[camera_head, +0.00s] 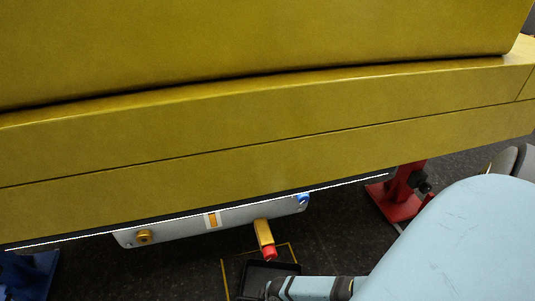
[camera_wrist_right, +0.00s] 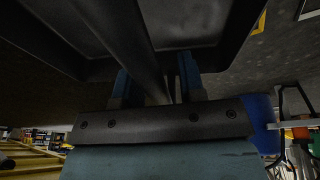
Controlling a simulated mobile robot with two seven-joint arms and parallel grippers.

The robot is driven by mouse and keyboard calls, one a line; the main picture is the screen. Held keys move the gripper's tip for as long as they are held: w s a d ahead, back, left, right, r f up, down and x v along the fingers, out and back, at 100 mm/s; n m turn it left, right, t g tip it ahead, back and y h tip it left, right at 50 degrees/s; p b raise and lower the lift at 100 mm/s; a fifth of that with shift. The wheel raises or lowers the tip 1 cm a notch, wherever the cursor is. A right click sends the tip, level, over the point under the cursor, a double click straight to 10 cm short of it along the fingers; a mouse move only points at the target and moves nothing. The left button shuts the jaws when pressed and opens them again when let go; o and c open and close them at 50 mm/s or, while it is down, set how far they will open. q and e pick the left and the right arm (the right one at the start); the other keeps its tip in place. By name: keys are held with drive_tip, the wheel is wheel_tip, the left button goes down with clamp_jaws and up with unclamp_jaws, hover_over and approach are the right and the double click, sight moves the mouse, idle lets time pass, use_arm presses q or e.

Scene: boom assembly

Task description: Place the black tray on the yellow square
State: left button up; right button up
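The black tray (camera_head: 268,278) is at the bottom of the head view, on or just above the dark floor. The yellow square (camera_head: 224,274) shows as a thin outline around it, and its near part is hidden. My right gripper (camera_head: 272,289) reaches the tray from the right. In the right wrist view, the blue fingers of the gripper (camera_wrist_right: 155,82) stand on either side of a dark bar of the tray (camera_wrist_right: 220,62). I cannot tell whether they press on it. My left gripper is not in view.
A large yellow boom (camera_head: 250,120) fills the upper head view. A grey panel (camera_head: 180,225) hangs below it, with a yellow part with a red tip (camera_head: 266,240) close above the tray. A red stand (camera_head: 400,195) is at right, a blue one (camera_head: 30,275) at left.

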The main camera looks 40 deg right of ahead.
drive_tip(key=shift+r, duration=0.2)
drive_tip(key=p+v, duration=0.4)
drive_tip(key=v, duration=0.2)
drive_tip(key=shift+r, duration=0.15)
drive_tip(key=p+v, duration=0.2)
drive_tip(key=v, duration=0.2)
drive_tip(key=shift+s+r+p, duration=0.1)
drive_tip(key=shift+r+p, duration=0.05)
drive_tip(key=shift+p, duration=0.15)
drive_tip(key=shift+s+d+r, duration=0.1)
drive_tip(key=shift+s+r, duration=0.1)
drive_tip(key=shift+r, duration=0.4)
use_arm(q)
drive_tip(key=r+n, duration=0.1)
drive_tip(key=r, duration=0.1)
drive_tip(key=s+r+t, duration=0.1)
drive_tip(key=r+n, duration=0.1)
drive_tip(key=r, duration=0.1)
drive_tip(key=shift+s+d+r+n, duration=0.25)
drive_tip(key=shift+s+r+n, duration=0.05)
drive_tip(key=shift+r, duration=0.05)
